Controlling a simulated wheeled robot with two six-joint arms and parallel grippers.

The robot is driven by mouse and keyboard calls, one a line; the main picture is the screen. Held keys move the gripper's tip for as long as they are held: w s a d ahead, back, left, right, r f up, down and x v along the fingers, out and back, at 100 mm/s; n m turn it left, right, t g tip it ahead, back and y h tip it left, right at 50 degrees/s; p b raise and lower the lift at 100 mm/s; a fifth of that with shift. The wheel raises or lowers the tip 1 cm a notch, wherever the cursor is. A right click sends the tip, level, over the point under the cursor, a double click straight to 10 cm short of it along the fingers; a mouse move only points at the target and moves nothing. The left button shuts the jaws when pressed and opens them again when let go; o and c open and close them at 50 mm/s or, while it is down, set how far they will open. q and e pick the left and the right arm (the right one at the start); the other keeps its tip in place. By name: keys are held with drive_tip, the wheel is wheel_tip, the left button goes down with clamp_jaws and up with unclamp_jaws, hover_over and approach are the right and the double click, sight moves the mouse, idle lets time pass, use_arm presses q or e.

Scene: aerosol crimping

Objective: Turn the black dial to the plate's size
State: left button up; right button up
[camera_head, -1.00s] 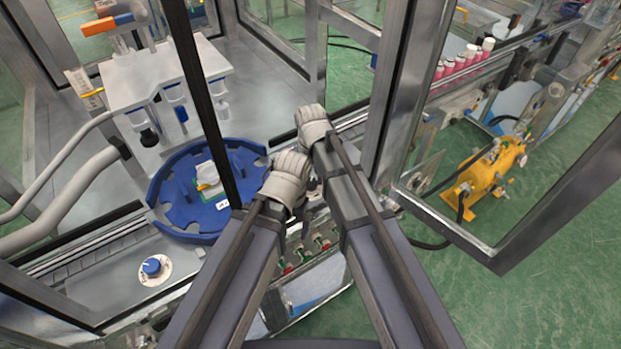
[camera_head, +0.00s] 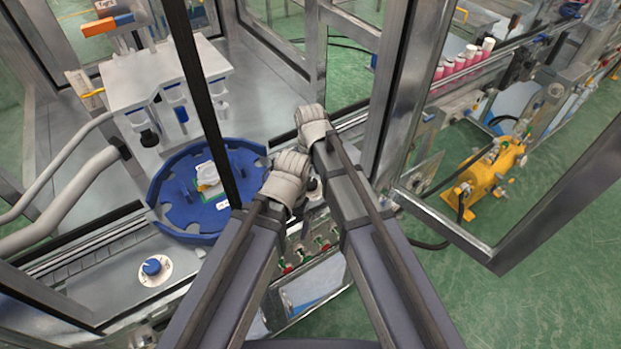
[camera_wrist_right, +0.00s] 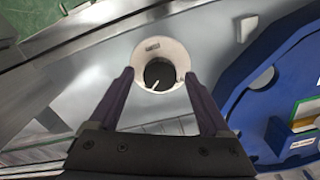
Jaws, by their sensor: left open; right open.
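The black dial (camera_wrist_right: 160,74), with a white pointer line, sits on a pale round disc in the right wrist view. My right gripper (camera_wrist_right: 158,82) is open, with one dark purple finger on each side of the dial. I cannot tell whether they touch it. I cannot make out this black dial in the head view. There my right gripper (camera_head: 312,125) is the upper grey-white shape and my left gripper (camera_head: 287,180) the lower one, close together. The left is open and seems empty. A small plate with a green edge (camera_head: 208,178) lies on the blue round tray (camera_head: 170,212).
A blue-capped knob (camera_head: 152,267) on a white disc sits at the lower left. A white rack (camera_head: 165,78) stands behind the blue tray. Metal door frames (camera_head: 398,90) stand close to the right of my arms. A yellow machine (camera_head: 488,170) is on the green floor.

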sight(310, 183)
drive_tip(key=shift+r+p, duration=3.8)
drive_tip(key=shift+r, duration=0.1)
use_arm(q)
wheel_tip(310, 183, up, 8)
drive_tip(key=shift+f, duration=0.15)
drive_tip(key=shift+c, duration=0.2)
use_arm(e)
drive_tip(key=shift+f, duration=0.1)
drive_tip(key=shift+c, duration=0.3)
